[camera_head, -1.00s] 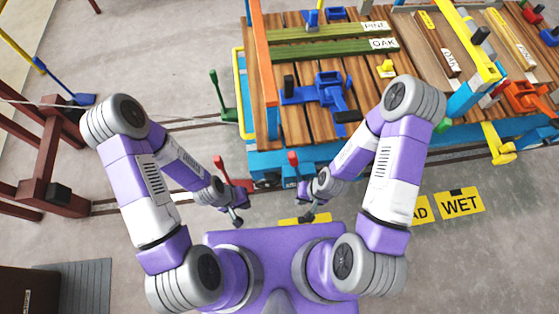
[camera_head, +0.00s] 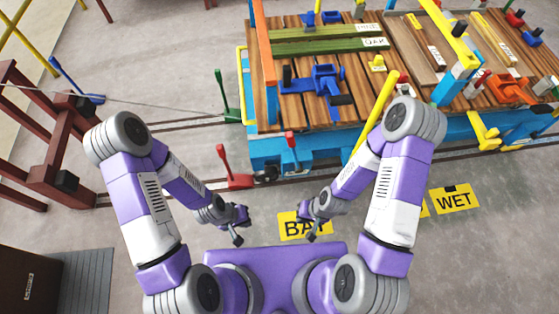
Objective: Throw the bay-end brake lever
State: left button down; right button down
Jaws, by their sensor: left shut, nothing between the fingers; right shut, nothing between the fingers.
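Several levers stand near the cart's left end. A red lever (camera_head: 222,158) rises from a red base beside the rail. A green lever (camera_head: 221,88) stands farther back. A lever with a red tip and blue lower part (camera_head: 291,147) is on the cart's front side. I cannot tell from labels which is the bay-end brake lever. My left gripper (camera_head: 239,231) is shut and empty, in front of the red lever and apart from it. My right gripper (camera_head: 307,229) is shut and empty, in front of the red-tipped blue lever, over the BAY sign, touching no lever.
The blue-framed cart (camera_head: 365,142) carries wooden planks and blue clamps. A yellow BAY sign (camera_head: 293,228) and WET sign (camera_head: 456,200) lie on the floor. A dark red frame (camera_head: 50,155) with a cable stands left.

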aim_at(289, 135)
jog(key=u, duration=1.7)
jog(key=i, duration=0.85)
jog(key=z, duration=1.7)
